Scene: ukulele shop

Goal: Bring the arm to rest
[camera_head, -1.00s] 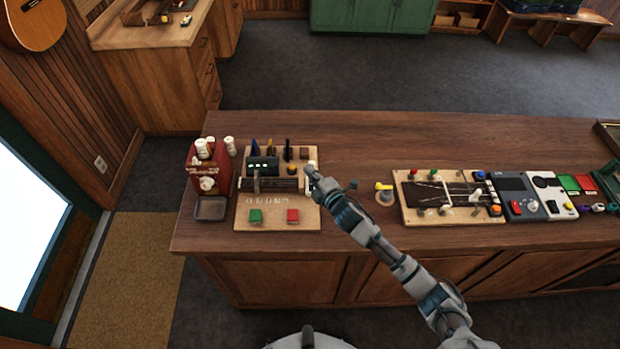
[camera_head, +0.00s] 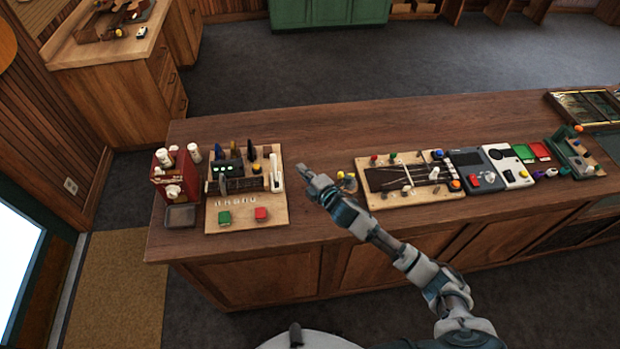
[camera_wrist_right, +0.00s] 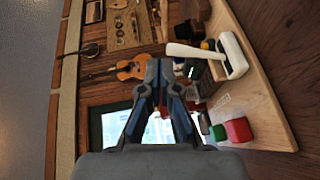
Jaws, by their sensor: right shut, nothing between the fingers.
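My right gripper (camera_head: 303,172) is shut and empty. In the head view it hangs over the wooden counter (camera_head: 312,128), in the gap between two boards. In the right wrist view its fingers (camera_wrist_right: 158,70) come together at the tips. The wooden board on the left (camera_head: 245,217) carries a green block (camera_head: 224,217), a red block (camera_head: 261,214) and an upright white lever (camera_head: 276,178). The gripper is to the right of this lever and apart from it. The wrist view also shows the white lever (camera_wrist_right: 235,55) and the red block (camera_wrist_right: 237,130). My left gripper is not in view.
A red box (camera_head: 172,178) with white knobs stands at the counter's left end. Right of my gripper are a stringed board (camera_head: 405,200), a grey device (camera_head: 468,160) and a white device (camera_head: 507,165). The counter behind my gripper is clear.

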